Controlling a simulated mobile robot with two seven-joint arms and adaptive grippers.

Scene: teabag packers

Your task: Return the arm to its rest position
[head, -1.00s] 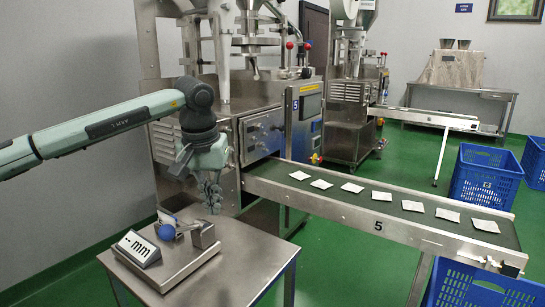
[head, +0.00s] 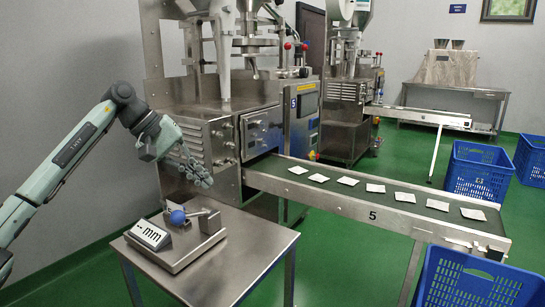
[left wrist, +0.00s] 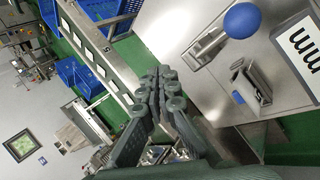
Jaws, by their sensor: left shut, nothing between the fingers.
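My left gripper (head: 205,180) is shut and empty. In the head view it is in the air in front of the packing machine marked 5, above the back of the steel table (head: 250,262), apart from everything. In the left wrist view its closed fingers (left wrist: 160,85) are in the middle, with the table to the right of them. My left arm comes in from the left edge, bent at a raised joint. My right gripper does not show.
On the table stands a gauge with a "mm" display (head: 148,236) and a blue ball (head: 177,217). The packing machine (head: 205,135) is close behind. A conveyor (head: 372,210) with several teabags runs right. Blue crates (head: 478,172) stand at right.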

